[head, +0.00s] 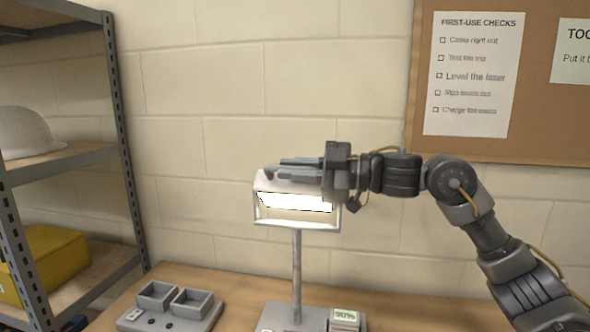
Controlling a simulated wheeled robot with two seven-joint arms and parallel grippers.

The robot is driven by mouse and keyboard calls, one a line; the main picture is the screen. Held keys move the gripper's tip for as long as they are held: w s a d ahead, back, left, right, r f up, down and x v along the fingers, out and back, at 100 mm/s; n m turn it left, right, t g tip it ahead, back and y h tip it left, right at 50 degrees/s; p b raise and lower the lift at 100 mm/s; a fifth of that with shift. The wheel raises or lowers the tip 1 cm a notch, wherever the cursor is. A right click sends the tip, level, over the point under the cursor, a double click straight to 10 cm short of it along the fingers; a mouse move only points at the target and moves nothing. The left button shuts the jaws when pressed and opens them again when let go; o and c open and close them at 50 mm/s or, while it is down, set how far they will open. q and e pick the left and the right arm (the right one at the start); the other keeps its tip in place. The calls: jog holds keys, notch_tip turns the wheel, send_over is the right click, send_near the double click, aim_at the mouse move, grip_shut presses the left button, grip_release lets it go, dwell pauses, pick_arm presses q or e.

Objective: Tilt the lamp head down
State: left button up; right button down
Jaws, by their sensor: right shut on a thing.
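The lamp stands on the bench with a thin grey pole (297,275) and a frame at its top. The lamp head (296,203) sits in that frame, and its bright white panel is lit. My right gripper (271,174) reaches in from the right and is shut on the upper edge of the lamp head. The fingers and the wrist hide part of the head's top. My left gripper is not in view.
A grey double-tub holder (168,313) stands on the bench (385,306) left of the lamp. A small box with a 90% display (345,316) is by the lamp base. Metal shelving (120,130) with a white helmet (24,133) and a yellow case (45,262) stands at left. A brick wall and a notice board (555,125) are behind.

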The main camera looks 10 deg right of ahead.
jog(key=shift+f, duration=0.1)
jog(key=c, duration=1.5)
grip_release()
jog(key=shift+o, duration=0.2)
jog(key=b+v, duration=0.3)
jog(key=v, duration=0.7)
jog(key=shift+d, duration=0.4)
jog(key=shift+s, duration=0.1)
